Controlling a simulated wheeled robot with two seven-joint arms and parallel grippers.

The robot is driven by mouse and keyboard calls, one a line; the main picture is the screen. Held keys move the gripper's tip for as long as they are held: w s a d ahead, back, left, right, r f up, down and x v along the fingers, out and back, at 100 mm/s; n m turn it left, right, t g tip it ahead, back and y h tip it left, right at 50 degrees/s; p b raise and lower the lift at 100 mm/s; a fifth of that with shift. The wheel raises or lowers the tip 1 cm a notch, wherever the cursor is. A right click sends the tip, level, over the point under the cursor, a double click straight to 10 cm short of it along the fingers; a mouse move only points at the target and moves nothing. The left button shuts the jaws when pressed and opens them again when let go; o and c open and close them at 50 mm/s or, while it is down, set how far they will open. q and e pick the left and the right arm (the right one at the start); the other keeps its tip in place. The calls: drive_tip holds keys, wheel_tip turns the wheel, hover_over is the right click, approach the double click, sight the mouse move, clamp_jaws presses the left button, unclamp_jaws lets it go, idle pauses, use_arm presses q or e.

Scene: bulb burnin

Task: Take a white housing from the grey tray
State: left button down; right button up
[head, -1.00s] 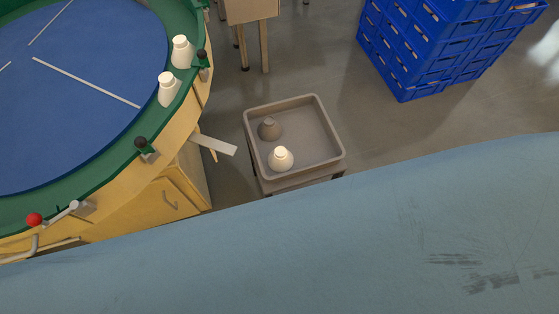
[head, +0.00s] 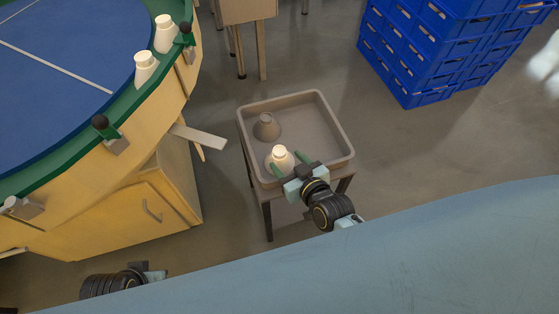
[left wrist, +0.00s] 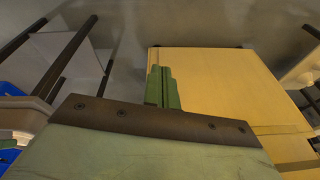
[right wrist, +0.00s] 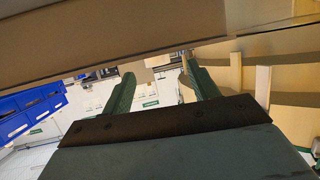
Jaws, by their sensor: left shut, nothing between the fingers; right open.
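The grey tray (head: 312,122) stands on a small stand in the middle of the head view. A white housing (head: 280,155) stands upright near its front left corner, and a grey housing (head: 266,128) stands behind it. My right gripper (head: 290,165) is open at the tray's front side, its fingers pointing towards the white housing; I cannot tell whether they touch it. In the right wrist view the open fingers (right wrist: 158,75) are empty, below a brown-grey surface that looks like the tray's side. My left gripper (head: 157,275) is low at left; the left wrist view shows its fingers (left wrist: 164,88) shut and empty.
A round table with a blue top (head: 60,50) and green rim is at left, with two white housings (head: 145,68) (head: 165,35) on its edge. A pale flap (head: 200,137) juts from it towards the tray. Blue crates (head: 430,50) are stacked at back right. Floor between is clear.

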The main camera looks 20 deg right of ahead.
sight(280, 151)
drive_tip(key=shift+b+x, duration=0.5)
drive_tip(key=shift+x, duration=1)
drive_tip(key=b+x, duration=0.2)
drive_tip(key=x, duration=0.1)
drive_tip(key=shift+w+d, duration=0.15)
drive_tip(key=shift+w+f+b, duration=0.2)
drive_tip(key=shift+w+b, duration=0.1)
drive_tip(key=shift+w, duration=0.5)
use_arm(q)
drive_tip(key=w+d+r+t+h, duration=0.1)
drive_tip(key=d+r+t, duration=0.1)
drive_tip(key=r, duration=0.7)
drive_tip(key=shift+w+d, duration=0.15)
drive_tip(key=shift+d, duration=0.55)
use_arm(e)
drive_tip(key=shift+c, duration=0.3)
drive_tip(key=c, duration=1)
drive_tip(key=shift+r, duration=0.15)
